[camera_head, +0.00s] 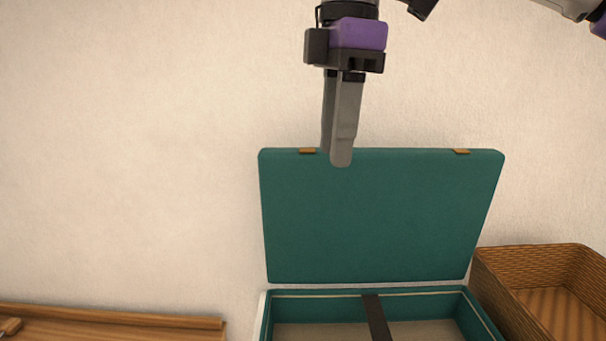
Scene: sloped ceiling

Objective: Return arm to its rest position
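My gripper (340,160) hangs from the top of the head view and points down, in front of the upper edge of a green case's raised lid. Its grey fingers are seen nearly edge-on and overlap, so I cannot tell how far apart they are. No object shows at the fingertips. My arm comes in from the top and top right.
The green case stands open, its lid (380,220) upright near the pale wall (130,150). A dark strap (376,318) crosses its base. A wicker basket (495,292) stands at the right. A wooden surface (120,322) lies at the lower left.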

